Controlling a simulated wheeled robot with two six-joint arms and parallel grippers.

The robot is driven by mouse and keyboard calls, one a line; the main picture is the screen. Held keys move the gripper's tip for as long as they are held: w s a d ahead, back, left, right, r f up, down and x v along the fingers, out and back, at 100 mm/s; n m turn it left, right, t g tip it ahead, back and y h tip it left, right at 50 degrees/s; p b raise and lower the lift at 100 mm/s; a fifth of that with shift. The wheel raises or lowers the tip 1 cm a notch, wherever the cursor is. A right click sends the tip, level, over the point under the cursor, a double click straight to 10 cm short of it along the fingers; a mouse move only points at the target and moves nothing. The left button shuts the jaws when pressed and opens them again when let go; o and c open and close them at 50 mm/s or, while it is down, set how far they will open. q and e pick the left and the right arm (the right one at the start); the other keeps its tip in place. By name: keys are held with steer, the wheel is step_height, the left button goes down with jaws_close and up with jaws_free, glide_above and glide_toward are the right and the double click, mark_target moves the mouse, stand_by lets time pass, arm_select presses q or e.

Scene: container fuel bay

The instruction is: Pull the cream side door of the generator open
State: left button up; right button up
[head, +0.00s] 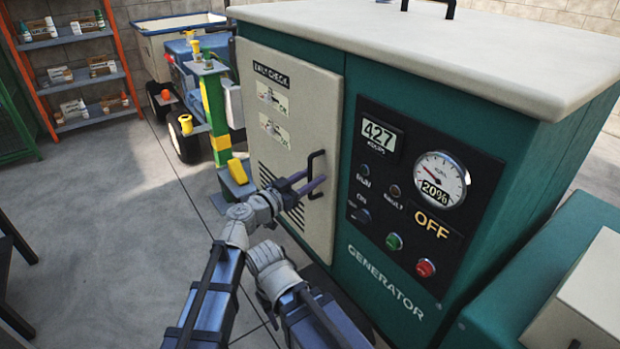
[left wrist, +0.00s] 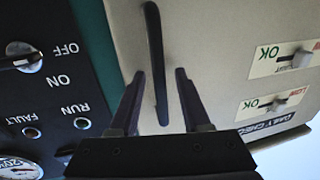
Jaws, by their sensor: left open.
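The cream side door (head: 292,150) is on the left face of the green generator (head: 455,130) and looks closed flush. Its black bar handle (head: 316,174) stands upright near the door's right edge. My left gripper (head: 315,186) is open at the handle. In the left wrist view, the handle (left wrist: 155,65) runs between the two open fingers (left wrist: 160,98), and neither finger clearly presses on it. The cream door (left wrist: 215,60) fills the right of that view. My right arm shows low in the head view, but its fingertips cannot be made out.
The control panel (head: 420,190) with gauge, knob and buttons is just right of the door. A green and yellow stand (head: 215,125) and a blue cart (head: 185,75) are behind on the left. An orange shelf (head: 75,60) stands at the back left.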

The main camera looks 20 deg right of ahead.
arm_select(q)
steer(key=shift+c, duration=0.3)
jaws_close()
stand_by(1.1)
